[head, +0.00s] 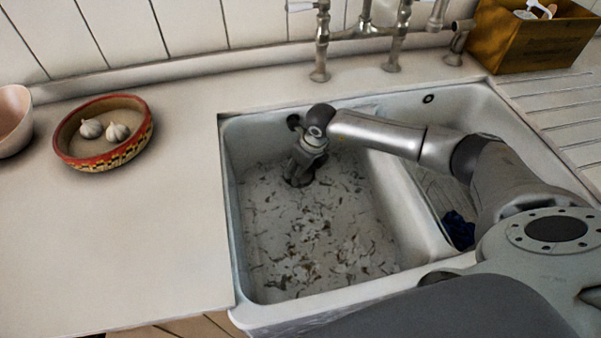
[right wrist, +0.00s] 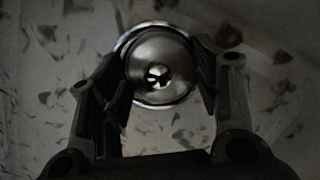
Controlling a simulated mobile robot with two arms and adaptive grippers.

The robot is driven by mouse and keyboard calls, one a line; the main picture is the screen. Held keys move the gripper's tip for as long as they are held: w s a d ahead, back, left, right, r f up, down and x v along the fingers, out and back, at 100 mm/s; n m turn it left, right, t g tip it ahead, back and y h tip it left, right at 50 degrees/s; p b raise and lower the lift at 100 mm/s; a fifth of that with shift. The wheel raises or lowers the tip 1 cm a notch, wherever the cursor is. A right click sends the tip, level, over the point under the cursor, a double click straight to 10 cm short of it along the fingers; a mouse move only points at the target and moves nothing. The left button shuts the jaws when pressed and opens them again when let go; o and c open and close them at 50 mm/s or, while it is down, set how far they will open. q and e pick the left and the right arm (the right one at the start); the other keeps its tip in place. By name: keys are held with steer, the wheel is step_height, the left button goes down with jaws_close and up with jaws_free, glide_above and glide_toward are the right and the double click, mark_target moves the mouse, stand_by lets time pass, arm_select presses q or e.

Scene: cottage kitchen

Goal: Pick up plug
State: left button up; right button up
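A round metal plug (right wrist: 160,72) with a dark centre sits inside a shiny ring on the sink floor in the right wrist view. My right gripper (right wrist: 160,85) is open, with one finger on each side of the plug. I cannot tell whether the fingers touch it. In the head view, my right arm reaches from the right into the left basin, and my right gripper (head: 298,173) points down near the basin's back left. The plug is hidden there by the gripper. My left gripper is not in view.
The left basin (head: 300,235) has dark scraps over its floor. A divider (head: 405,205) separates it from the right basin, where a dark blue cloth (head: 459,229) lies. Taps (head: 320,45) stand behind. A bowl with garlic (head: 140,140) and a wooden box (head: 530,45) are on the counter.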

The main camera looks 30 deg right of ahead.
steer(key=shift+c, duration=1.2)
steer(key=shift+r, duration=0.45)
jaws_close()
step_height(320, 180, up, 2)
steer(key=shift+w+r+b, duration=0.1)
steer(key=shift+b, duration=0.35)
steer(key=s+a+r+b, duration=0.1)
steer(key=s+a+r, duration=0.6)
steer(key=s+r, duration=0.3)
steer(key=shift+s+b, duration=0.35)
steer(key=shift+s, duration=0.85)
step_height(320, 180, up, 13)
steer(key=p, duration=0.7)
